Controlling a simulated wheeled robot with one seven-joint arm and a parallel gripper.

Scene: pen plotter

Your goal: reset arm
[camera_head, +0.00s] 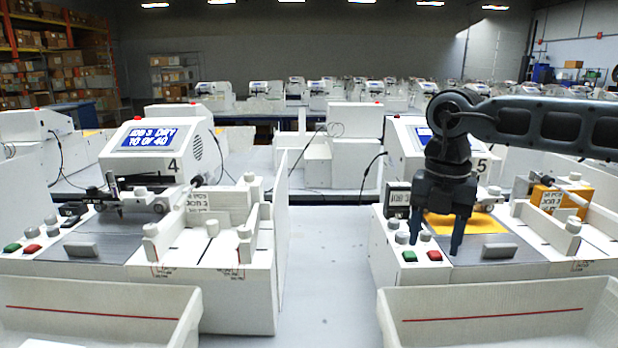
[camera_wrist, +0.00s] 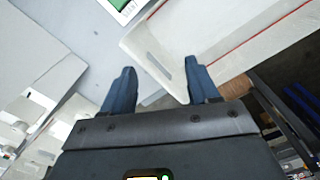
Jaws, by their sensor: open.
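My gripper (camera_head: 434,240) hangs from my arm, fingers pointing down, in front of the right plotter (camera_head: 410,150) marked 5 in the head view. Its two dark fingers stand apart with nothing between them. In the wrist view my gripper (camera_wrist: 155,80) is also open and empty, with a white tray (camera_wrist: 160,62) and grey surface beyond the fingertips. A yellow sheet (camera_head: 470,224) lies on the right plotter's bed, partly hidden behind the gripper. I cannot tell how high the fingers are above the machine.
The left plotter (camera_head: 150,140), marked 4, shows "JOB 3 DIRTY 70 OF 40" or similar. White trays with red lines stand in front, at left (camera_head: 95,310) and right (camera_head: 490,318). Green (camera_head: 409,256) and red (camera_head: 434,255) buttons sit near the gripper. A clear grey gap (camera_head: 325,270) separates the machines.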

